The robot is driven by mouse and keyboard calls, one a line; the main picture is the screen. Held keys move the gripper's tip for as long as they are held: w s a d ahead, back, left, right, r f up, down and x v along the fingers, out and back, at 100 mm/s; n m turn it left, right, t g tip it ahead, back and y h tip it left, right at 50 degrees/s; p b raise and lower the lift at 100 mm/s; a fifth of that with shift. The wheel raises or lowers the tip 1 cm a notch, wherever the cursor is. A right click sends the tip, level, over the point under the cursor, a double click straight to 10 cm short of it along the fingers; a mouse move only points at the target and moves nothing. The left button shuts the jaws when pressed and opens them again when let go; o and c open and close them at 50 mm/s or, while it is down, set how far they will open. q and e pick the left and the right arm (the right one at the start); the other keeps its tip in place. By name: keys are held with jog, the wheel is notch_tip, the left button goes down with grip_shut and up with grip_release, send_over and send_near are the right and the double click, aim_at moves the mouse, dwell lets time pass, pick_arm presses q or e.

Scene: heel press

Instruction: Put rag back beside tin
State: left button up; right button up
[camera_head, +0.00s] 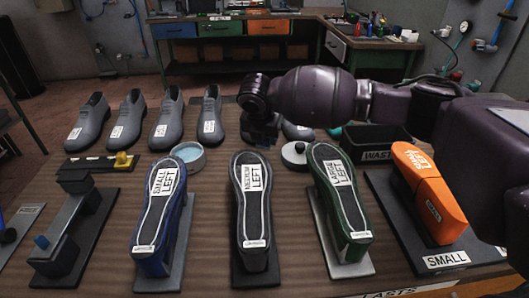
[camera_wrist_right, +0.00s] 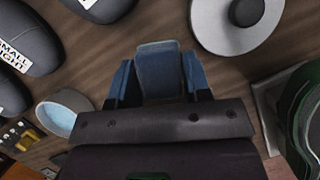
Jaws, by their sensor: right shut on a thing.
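The rag (camera_wrist_right: 160,72) is a folded blue-grey piece between the fingers of my right gripper (camera_wrist_right: 160,85) in the right wrist view. In the head view my right gripper (camera_head: 262,132) points down over the back middle of the table, and the rag cannot be told apart there. The round open tin (camera_head: 187,155) with pale blue contents stands to the gripper's left; it also shows in the wrist view (camera_wrist_right: 62,112). A round grey lid with a black knob (camera_head: 294,154) lies to the gripper's right. Whether the rag touches the table is unclear. My left gripper is out of view.
Several grey shoes (camera_head: 163,119) stand along the back edge, one partly behind my gripper. Lasts labelled left, including the medium one (camera_head: 252,205), stand in front. A black waste bin (camera_head: 375,144) and an orange last (camera_head: 428,190) are at right.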

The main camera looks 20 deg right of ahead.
notch_tip(320, 180, down, 6)
jog(key=shift+r+b, duration=0.15)
jog(key=shift+b, duration=0.3)
jog(key=shift+r, duration=0.1)
jog(key=o, duration=0.6)
jog(key=shift+s+a+r, duration=0.1)
jog(key=shift+r, duration=0.25)
jog(key=p+v, duration=0.2)
jog(key=v, duration=0.9)
jog(key=shift+r, duration=0.15)
